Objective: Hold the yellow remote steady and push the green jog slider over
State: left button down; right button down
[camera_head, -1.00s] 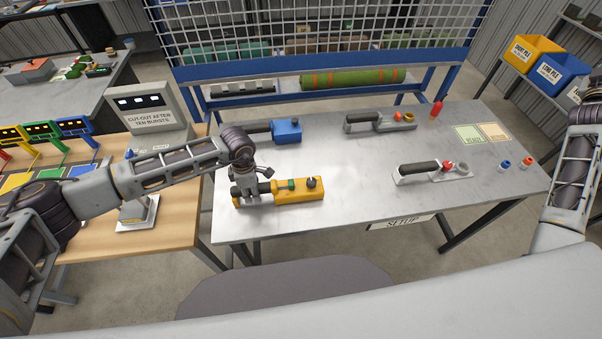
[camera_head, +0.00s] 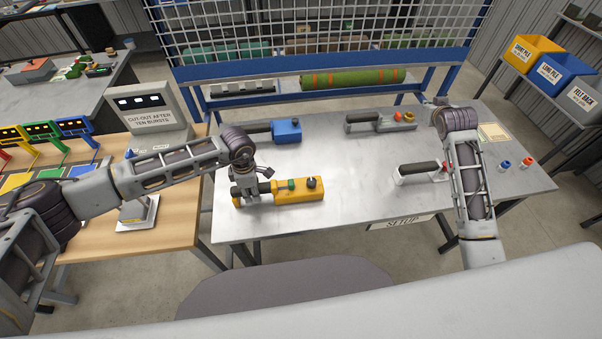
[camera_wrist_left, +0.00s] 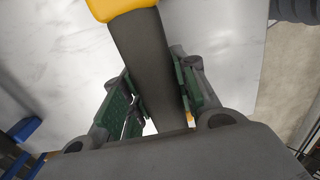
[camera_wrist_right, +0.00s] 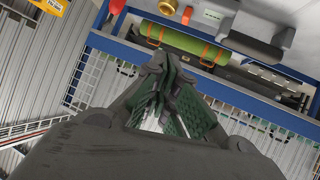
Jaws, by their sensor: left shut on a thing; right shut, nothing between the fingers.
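The yellow remote (camera_head: 300,196) lies on the near left of the metal table, with a dark grip at its left end. A green jog slider (camera_head: 291,184) and a dark knob (camera_head: 311,182) stand on its top. My left gripper (camera_head: 252,192) is shut on the remote's dark grip. The left wrist view shows the grip (camera_wrist_left: 148,65) between the green-padded fingers (camera_wrist_left: 155,105). My right gripper (camera_wrist_right: 176,80) is shut and empty in the right wrist view. In the head view the right arm reaches over the table's right side; its fingers are hidden there.
A blue remote (camera_head: 287,130) and a grey one (camera_head: 384,122) lie at the back of the table (camera_head: 350,200). Small red and blue pieces sit at the right. The table's middle is clear.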

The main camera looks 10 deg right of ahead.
pick_arm(q)
jog(key=shift+s+f, duration=0.2)
pick_arm(e)
jog(key=s+a+f+g+y, duration=0.15)
jog(key=a+f+y, duration=0.25)
jog(key=a, duration=1)
jog(key=n+g+y, duration=0.3)
jog(key=g+y, duration=0.2)
jog(key=y, duration=0.1)
send_near(291, 184)
jog(key=w+d+r, duration=0.2)
jog(key=d, duration=0.1)
jog(key=shift+w+d+f, duration=0.1)
jog(key=shift+w+d, duration=0.05)
jog(key=shift+d, duration=0.1)
jog(key=shift+x, duration=5)
